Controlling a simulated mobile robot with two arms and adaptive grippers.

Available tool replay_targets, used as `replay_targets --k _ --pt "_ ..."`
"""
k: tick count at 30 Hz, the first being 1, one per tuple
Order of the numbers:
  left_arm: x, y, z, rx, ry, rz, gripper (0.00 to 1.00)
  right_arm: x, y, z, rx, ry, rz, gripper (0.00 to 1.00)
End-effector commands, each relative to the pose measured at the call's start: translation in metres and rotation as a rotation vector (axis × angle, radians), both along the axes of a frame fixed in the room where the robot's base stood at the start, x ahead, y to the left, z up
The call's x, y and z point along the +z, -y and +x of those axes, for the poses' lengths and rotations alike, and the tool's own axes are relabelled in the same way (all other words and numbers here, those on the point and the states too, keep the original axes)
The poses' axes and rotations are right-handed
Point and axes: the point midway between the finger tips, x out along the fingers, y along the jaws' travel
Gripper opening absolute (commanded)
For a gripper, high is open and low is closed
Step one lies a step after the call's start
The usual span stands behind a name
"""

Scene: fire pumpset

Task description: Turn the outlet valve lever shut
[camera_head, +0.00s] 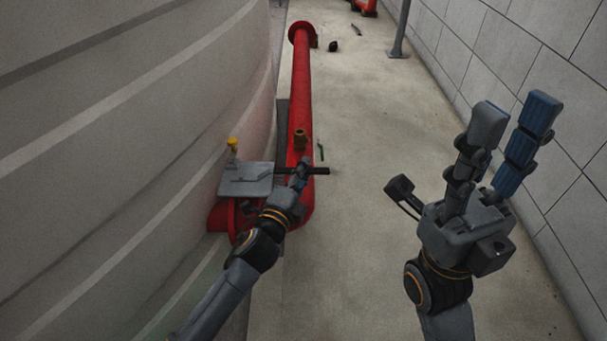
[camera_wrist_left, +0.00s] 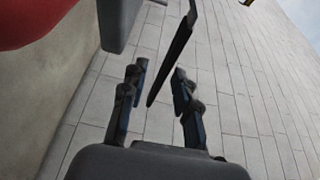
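The outlet valve lever (camera_head: 318,171) is a dark bar sticking out to the right from beside a grey plate (camera_head: 245,180) on the red outlet pipe. My left gripper (camera_head: 300,172) is at the lever, partly covering it in the head view. In the left wrist view the black lever (camera_wrist_left: 172,60) runs between the two fingers of my left gripper (camera_wrist_left: 160,72), with gaps on both sides. That gripper is open around the lever, and neither finger appears to touch it. My right gripper (camera_head: 513,115) is open and empty, raised at the right. The valve body is mostly hidden.
A red pipe (camera_head: 302,80) runs back along a large ribbed tank (camera_head: 130,110) on the left. A tiled wall (camera_head: 560,60) bounds the right. The concrete floor (camera_head: 375,120) between is mostly clear.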

Motion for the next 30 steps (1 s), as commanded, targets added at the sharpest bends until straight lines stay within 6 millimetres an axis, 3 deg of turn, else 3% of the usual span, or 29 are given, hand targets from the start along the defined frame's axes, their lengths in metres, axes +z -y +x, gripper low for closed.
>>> replay_targets --k 11,12,16,17,30 --pt "0.0004 0.0035 0.0073 0.000 0.000 0.001 0.30 0.0028 -0.0042 -0.0005 0.000 0.011 -0.005 0.38" --pt "0.0004 0.0035 0.0073 0.000 0.000 0.001 0.28 0.0028 -0.0042 -0.0005 0.001 0.011 -0.005 0.38" --pt "0.0004 0.0033 0.0073 0.000 0.000 0.001 0.02 0.0027 -0.0042 -0.0004 0.001 0.011 -0.005 0.38" --pt "0.0004 0.0033 0.0073 0.000 0.000 0.001 0.00 0.0027 -0.0041 -0.0003 0.001 0.010 -0.005 0.38" --pt "0.0026 -0.0010 0.0058 -0.010 0.002 0.003 0.00 0.0071 -0.0037 -0.0003 0.001 0.012 -0.004 0.38"
